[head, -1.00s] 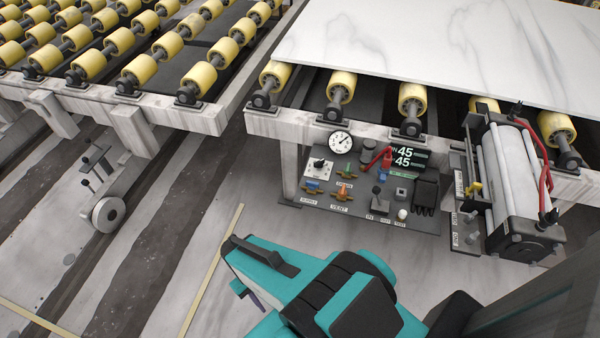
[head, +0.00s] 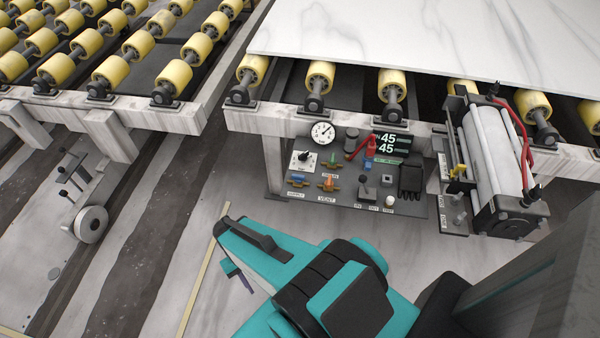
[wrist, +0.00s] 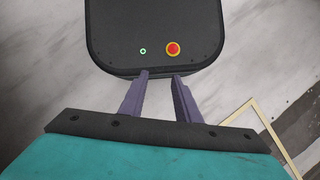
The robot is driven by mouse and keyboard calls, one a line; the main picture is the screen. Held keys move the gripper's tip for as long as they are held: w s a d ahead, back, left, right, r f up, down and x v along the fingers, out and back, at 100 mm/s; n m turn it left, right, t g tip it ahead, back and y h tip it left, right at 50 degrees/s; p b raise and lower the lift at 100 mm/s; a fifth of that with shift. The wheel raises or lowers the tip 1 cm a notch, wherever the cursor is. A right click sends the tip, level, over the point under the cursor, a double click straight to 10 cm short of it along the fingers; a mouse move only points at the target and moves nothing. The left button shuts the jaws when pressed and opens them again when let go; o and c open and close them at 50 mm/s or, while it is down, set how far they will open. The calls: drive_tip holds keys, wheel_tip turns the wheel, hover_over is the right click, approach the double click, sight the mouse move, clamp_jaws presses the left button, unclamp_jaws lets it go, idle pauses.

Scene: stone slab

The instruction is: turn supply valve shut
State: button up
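The supply valve (head: 298,181) is a small valve with a blue handle at the front left of a dark control panel (head: 345,202) under the slab table; its white label in front reads like SUPPLY. The handle lies roughly sideways in the picture. My gripper (wrist: 162,80) shows two purple fingers standing apart in the wrist view, with nothing between them. In the head view it is mostly hidden by my teal arm, well in front of and below the panel, not touching the valve.
An orange-handled vent valve (head: 328,185) and a green-handled valve (head: 331,164) sit close beside the blue one. A gauge (head: 322,133), dial (head: 303,160), red lever (head: 358,148) and black joystick (head: 366,186) crowd the panel. A marble slab (head: 400,35) overhangs behind. Floor in front is clear.

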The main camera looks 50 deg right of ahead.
drive_tip(key=w+d+r+m+t+y, duration=0.2)
drive_tip(key=w+d+r+m, duration=0.3)
drive_tip(key=w+d+m, duration=0.25)
wheel_tip(320, 180, up, 21)
drive_tip(key=m+t+b, duration=0.2)
drive_tip(key=m+t, duration=0.5)
drive_tip(key=m, duration=1.3)
hover_over(298, 175)
drive_tip(key=s+d, duration=0.3)
drive_tip(key=s, duration=0.2)
drive_tip(key=shift+d, duration=0.1)
drive_tip(key=shift+f+n, duration=0.1)
drive_tip(key=shift+n, duration=0.15)
drive_tip(key=shift+d+p+x, duration=0.2)
drive_tip(key=shift+p+x, duration=0.6)
drive_tip(key=shift+x, duration=6)
drive_tip(key=shift+w, duration=0.1)
